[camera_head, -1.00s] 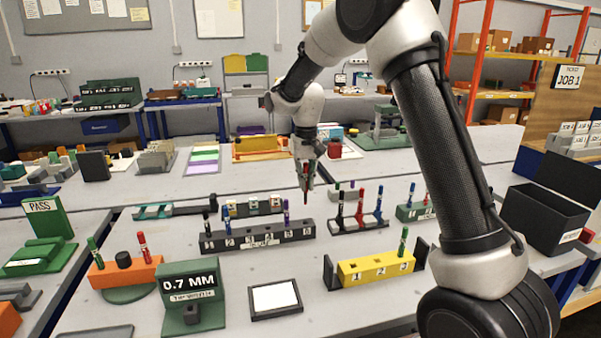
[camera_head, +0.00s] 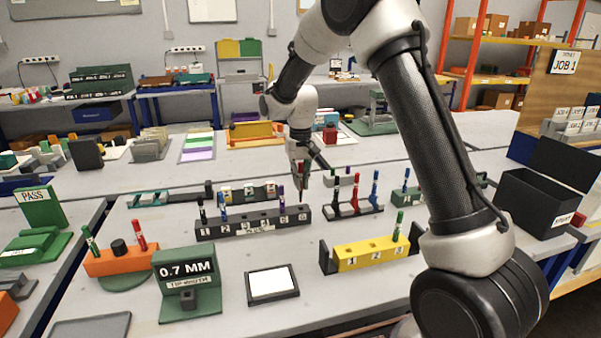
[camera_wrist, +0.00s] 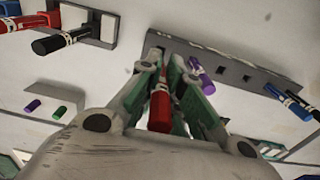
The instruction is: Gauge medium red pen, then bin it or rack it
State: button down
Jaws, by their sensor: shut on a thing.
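My gripper (camera_head: 303,166) is shut on a red pen (camera_head: 304,180), which hangs upright over the right end of the dark numbered rack (camera_head: 235,229). In the wrist view the red pen (camera_wrist: 160,106) is between my fingers, with the rack (camera_wrist: 285,77) just beyond it. I cannot tell whether its tip is in a slot. The green gauge stand (camera_head: 188,285) reads 0.7 MM. The black open bin (camera_head: 530,216) stands at the right.
A black stand with black, red and blue pens (camera_head: 355,192) is just right of my gripper. A yellow rack (camera_head: 372,252) holds a green pen. An orange block (camera_head: 120,262) holds green and red pens. A white pad (camera_head: 270,282) lies in front.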

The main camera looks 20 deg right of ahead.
aim_at(301, 163)
jog(key=shift+f, duration=0.55)
jog(key=shift+f, duration=2.8)
dwell(0.5)
jog(key=c, duration=1.5)
grip_release()
notch_tip(301, 163, up, 12)
